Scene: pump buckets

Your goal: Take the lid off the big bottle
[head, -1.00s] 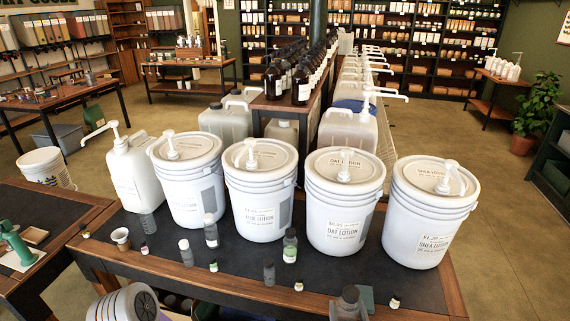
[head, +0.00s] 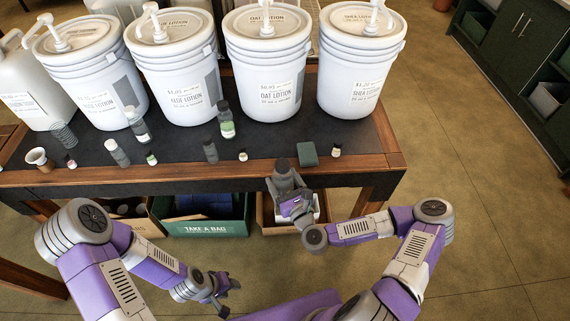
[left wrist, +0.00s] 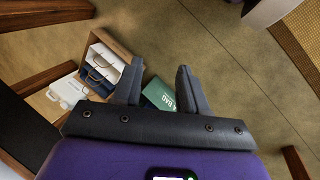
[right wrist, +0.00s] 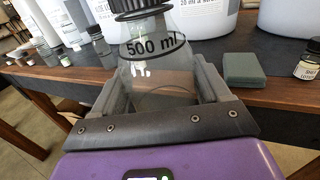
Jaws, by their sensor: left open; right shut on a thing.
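The big bottle (right wrist: 155,55) is clear, with "500 ml" printed on it and a dark ribbed lid (right wrist: 140,6) on its neck. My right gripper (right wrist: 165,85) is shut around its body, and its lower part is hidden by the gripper. In the head view the bottle (head: 285,180) is upright at the table's front edge, in my right gripper (head: 290,203), with its dark lid (head: 282,163) on top. My left gripper (head: 222,288) is low in front of the table, empty and apart from the bottle. Its two open fingers show in the left wrist view (left wrist: 158,85).
White lotion buckets (head: 266,60) with pumps line the back of the table. Several small bottles (head: 226,118) and a green block (head: 308,154) stand along its front. Below are a green "TAKE A BAG" box (head: 204,228) and a wooden crate (left wrist: 124,50) with bags.

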